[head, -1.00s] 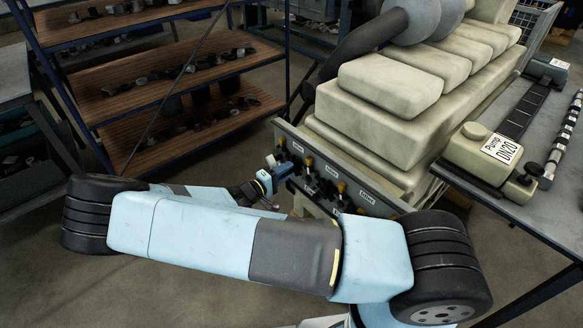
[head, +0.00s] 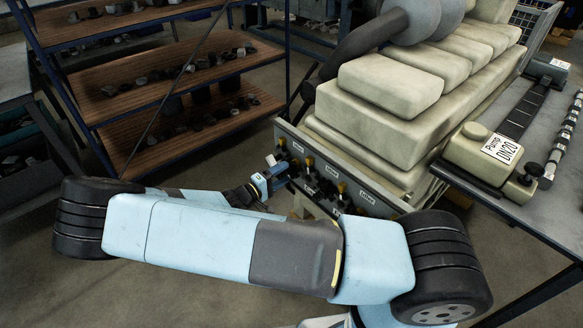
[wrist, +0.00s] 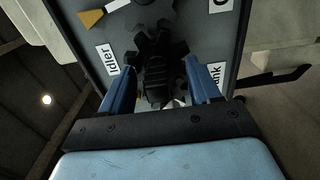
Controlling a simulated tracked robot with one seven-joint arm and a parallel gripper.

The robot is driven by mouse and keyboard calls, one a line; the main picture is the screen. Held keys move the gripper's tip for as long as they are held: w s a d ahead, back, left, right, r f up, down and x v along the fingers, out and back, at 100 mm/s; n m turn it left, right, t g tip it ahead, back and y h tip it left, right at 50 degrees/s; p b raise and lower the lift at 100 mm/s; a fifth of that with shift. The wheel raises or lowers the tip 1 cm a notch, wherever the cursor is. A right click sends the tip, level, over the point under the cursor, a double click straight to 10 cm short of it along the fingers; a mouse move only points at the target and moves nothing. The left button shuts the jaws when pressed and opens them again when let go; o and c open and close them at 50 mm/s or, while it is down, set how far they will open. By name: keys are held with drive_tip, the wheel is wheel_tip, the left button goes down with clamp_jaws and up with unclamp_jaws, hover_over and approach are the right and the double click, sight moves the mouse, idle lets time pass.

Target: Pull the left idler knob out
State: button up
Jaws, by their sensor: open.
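A grey panel (head: 330,172) on the engine's near end carries a row of black knobs, several yellow-topped parts and white labels. My gripper (head: 284,174) is at the panel's left end in the head view. In the wrist view, its blue fingers (wrist: 160,68) are open and stand on either side of a black lobed knob (wrist: 155,85), with a gap visible around it. The label "Idler" (wrist: 107,60) is left of this knob; a partly covered label ending in "ank" (wrist: 216,78) is to its right. The knob's contact with the fingers cannot be told.
Another black knob and a yellow-and-white pointer (wrist: 92,18) show at the top of the wrist view. The pale engine block (head: 390,120) rises behind the panel. A workbench (head: 535,195) with a pump (head: 490,155) stands at right; shelves (head: 180,80) stand at the back left.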

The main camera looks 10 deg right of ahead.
drive_tip(key=o, duration=0.3)
drive_tip(key=shift+r, duration=0.1)
drive_tip(key=shift+v, duration=3.5)
drive_tip(key=shift+d, duration=0.1)
